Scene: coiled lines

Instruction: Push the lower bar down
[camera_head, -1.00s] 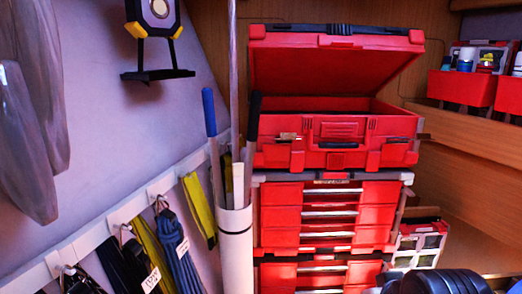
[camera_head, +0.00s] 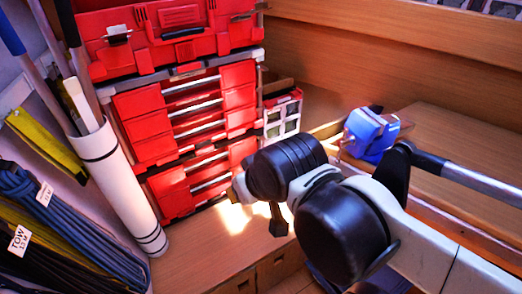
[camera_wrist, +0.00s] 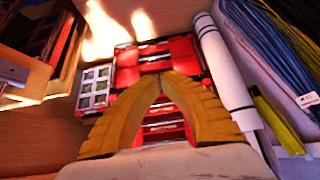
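A red tool chest stands against the back, with silver horizontal bars across its drawers. The upper drawer section has several bars (camera_head: 198,107); the lower section has a lower bar (camera_head: 210,184) close to the floor board. I cannot tell which one the task calls the lower bar. My gripper (camera_head: 235,191) is in front of the chest's lower right edge. In the wrist view its yellow fingers (camera_wrist: 161,80) curve together with their tips meeting or nearly so, nothing visible between them. The chest (camera_wrist: 182,52) shows behind the fingers, appearing inverted, and they hide part of its bars.
A white tube (camera_head: 118,180) holding rods stands left of the chest. Coiled straps (camera_head: 55,215) hang at the left. A grey-and-white organiser (camera_head: 282,118) is right of the chest. A blue vise-like object (camera_head: 368,133) sits on a wooden shelf. Bare wooden board lies before the chest.

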